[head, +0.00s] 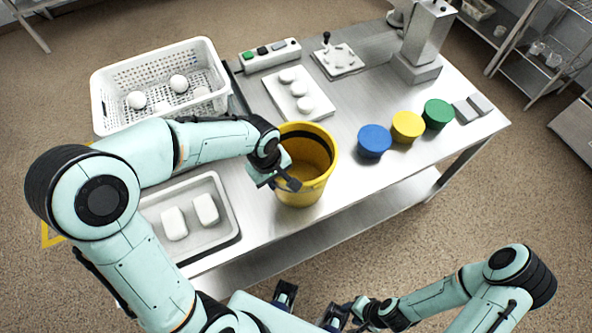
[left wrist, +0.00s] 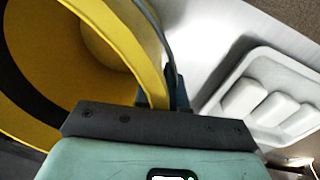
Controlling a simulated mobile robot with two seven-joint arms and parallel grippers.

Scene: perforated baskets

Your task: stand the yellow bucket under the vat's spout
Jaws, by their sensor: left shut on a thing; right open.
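The yellow bucket (head: 318,187) stands upright at the table's front edge, open at the top with a dark band inside. My left gripper (head: 287,183) is at its near left rim. In the left wrist view the bucket (left wrist: 110,25) fills the left side, and my left gripper (left wrist: 165,92) is shut on its wall at the rim. Whether the bucket touches the table is hard to tell. My right gripper (head: 311,304) is open and empty in front of the table, low in the picture. A steel upright machine (head: 425,40) stands at the back right; I cannot make out a spout on it.
A white perforated basket (head: 100,105) with white balls is at the back left. A tray (head: 233,215) with white blocks lies left of the bucket; it also shows in the left wrist view (left wrist: 215,100). Blue (head: 374,140), yellow (head: 407,126) and green (head: 438,113) round tubs stand to the right.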

